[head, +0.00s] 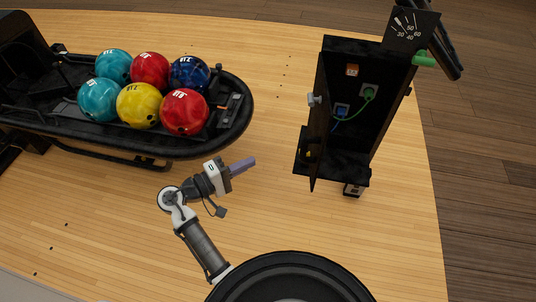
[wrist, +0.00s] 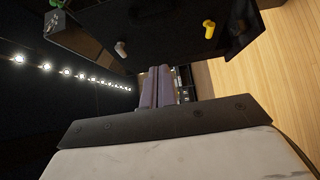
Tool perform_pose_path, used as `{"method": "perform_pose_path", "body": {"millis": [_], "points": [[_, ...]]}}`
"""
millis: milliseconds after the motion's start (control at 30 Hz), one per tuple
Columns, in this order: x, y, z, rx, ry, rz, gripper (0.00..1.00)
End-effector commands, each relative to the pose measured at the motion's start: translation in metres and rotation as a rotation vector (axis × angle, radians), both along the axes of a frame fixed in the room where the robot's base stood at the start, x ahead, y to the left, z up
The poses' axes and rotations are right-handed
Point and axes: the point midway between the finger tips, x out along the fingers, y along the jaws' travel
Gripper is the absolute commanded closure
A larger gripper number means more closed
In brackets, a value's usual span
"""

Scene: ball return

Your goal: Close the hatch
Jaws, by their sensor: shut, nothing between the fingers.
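The hatch (head: 319,120) is a dark panel on the left side of a tall black cabinet (head: 345,45). It stands open, seen almost edge-on, with a pale knob (head: 314,99) and a small yellow part on its outer face. In the wrist view the dark panel (wrist: 165,45) fills the upper middle, with the pale knob (wrist: 121,49) and a yellow knob (wrist: 208,29). My gripper (head: 253,162) is shut and empty, left of the hatch and apart from it in the head view. Its purple fingers (wrist: 158,88) point toward the panel in the wrist view.
A dial plate (head: 410,32) sits on top. A black ball rack (head: 240,105) with several coloured balls stands at the left. Bare wooden floor (head: 270,90) lies between rack and cabinet.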

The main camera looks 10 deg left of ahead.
Motion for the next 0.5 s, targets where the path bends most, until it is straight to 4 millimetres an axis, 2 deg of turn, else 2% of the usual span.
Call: {"method": "perform_pose_path", "body": {"millis": [400,500], "points": [[0.058,-0.060,0.002,0.003,0.000,-0.002,1.00],[0.066,-0.075,0.002,0.003,0.001,0.000,1.00]]}}
